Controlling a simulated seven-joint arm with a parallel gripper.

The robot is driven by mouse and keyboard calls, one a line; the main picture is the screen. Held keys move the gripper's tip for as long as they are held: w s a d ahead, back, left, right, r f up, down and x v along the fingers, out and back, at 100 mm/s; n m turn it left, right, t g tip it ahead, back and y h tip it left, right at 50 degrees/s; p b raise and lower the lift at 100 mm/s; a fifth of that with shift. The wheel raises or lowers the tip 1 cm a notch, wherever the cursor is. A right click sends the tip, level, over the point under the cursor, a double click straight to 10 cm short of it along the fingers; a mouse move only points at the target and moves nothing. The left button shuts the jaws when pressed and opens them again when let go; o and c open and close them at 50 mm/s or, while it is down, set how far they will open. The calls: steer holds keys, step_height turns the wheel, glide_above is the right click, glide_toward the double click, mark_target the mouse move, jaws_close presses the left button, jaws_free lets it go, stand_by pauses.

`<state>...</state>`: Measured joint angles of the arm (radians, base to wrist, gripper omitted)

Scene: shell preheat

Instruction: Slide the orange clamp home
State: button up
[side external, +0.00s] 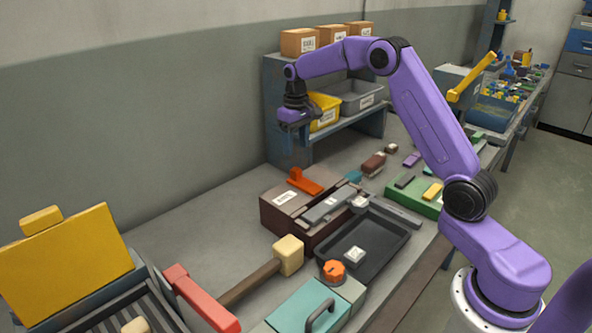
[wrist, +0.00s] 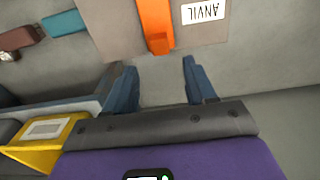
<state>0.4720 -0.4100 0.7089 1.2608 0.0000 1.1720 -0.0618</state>
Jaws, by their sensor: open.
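The orange clamp (side external: 305,181) lies on top of the brown block (side external: 273,219), near its back edge, with an upright tab at one end. In the wrist view the clamp (wrist: 154,22) is an orange bar entering from the top edge, beside a white label reading ANVIL (wrist: 204,11). My gripper (side external: 292,122) is in the air well above the bench, near the shelf and apart from the clamp. In the wrist view its two blue fingers (wrist: 159,68) are spread with nothing between them. The clamp's far end is cut off there.
A shelf (side external: 274,133) with a yellow bin (side external: 325,112) and a grey bin (side external: 362,98) stands close behind my gripper. A black tray (side external: 376,243), a mallet (side external: 288,254) and a green board (side external: 412,195) lie around the block.

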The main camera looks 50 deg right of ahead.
mark_target(296, 169)
step_height(296, 169, down, 9)
steer(key=shift+f, duration=0.1)
stand_by(0.3)
